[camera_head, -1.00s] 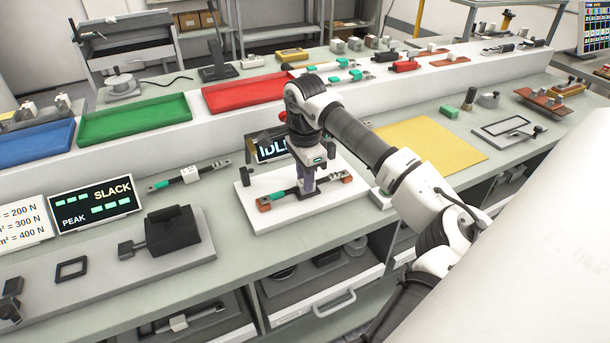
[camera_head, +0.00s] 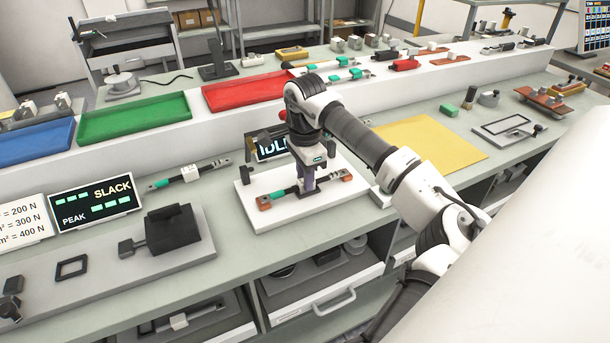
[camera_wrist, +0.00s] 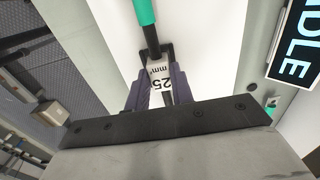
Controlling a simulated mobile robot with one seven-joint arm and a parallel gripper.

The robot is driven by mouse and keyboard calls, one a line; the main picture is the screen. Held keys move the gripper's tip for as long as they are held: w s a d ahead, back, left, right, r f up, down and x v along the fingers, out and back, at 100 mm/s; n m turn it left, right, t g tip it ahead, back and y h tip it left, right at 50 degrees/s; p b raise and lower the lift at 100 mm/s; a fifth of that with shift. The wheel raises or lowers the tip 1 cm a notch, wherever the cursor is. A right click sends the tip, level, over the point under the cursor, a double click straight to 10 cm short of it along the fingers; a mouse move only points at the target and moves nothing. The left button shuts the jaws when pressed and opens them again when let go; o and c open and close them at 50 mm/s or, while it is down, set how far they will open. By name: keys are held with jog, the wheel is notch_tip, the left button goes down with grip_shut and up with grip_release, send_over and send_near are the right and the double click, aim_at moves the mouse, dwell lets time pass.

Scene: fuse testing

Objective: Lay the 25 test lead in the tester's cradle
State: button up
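The 25 test lead (camera_head: 281,193) lies across the white-based tester (camera_head: 254,218), with its teal sleeve toward the left and its ends near the reddish end blocks. Its white label, reading 25 mm² (camera_wrist: 160,78), shows in the wrist view. My gripper (camera_head: 307,184) points down over the middle of the tester. In the wrist view its purple-grey fingers (camera_wrist: 160,92) flank the label closely and appear shut on it. A dark forked cradle part (camera_wrist: 168,50) stands around the lead just beyond the fingers. The lead's underside and its exact contact with the cradle are hidden.
The tester's IDLE display (camera_head: 272,147) stands just behind my gripper. Another lead (camera_head: 188,174) lies on the bench to the left, near the SLACK display (camera_head: 96,204). A yellow mat (camera_head: 430,145) lies to the right. Red, green and blue trays stand on the raised shelf behind.

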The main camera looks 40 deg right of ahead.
jog(key=o, duration=0.5)
notch_tip(320, 180, up, 14)
jog(key=b, duration=0.2)
jog(key=shift+f, duration=0.15)
dwell(0.5)
